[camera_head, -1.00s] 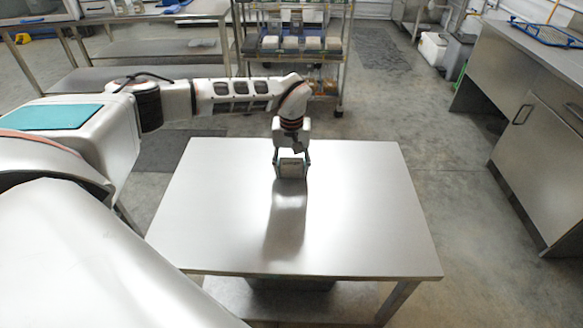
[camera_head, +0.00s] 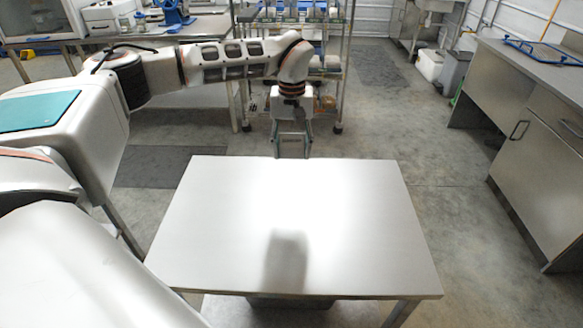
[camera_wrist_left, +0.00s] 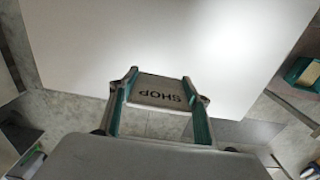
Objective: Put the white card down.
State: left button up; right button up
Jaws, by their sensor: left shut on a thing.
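My left gripper (camera_head: 292,146) is shut on the white card (camera_wrist_left: 158,91). The card sits between the two green-edged fingers in the left wrist view, and dark lettering reading "SHOP" shows upside down on its face. In the head view the card looks small and grey between the fingertips. The gripper points down and appears raised clear of the steel table (camera_head: 350,235), seen against its far edge. A soft dark shadow lies on the tabletop nearer to me. My right gripper is not in view.
The tabletop is bare. A wire rack (camera_head: 340,60) with trays stands behind it. Open floor surrounds the table.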

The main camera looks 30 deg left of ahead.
pick_arm(q)
notch_tip(320, 180, up, 5)
jog(key=s+d+f+m, duration=0.2)
jog(key=s+d+m, duration=0.1)
jog(key=s+d, duration=0.3)
jog(key=s+d+f+m, duration=0.2)
jog(key=s+d+m, duration=0.1)
jog(key=s+d, duration=0.3)
jog(key=shift+s+d+f, duration=0.35)
jog(key=shift+s, duration=0.2)
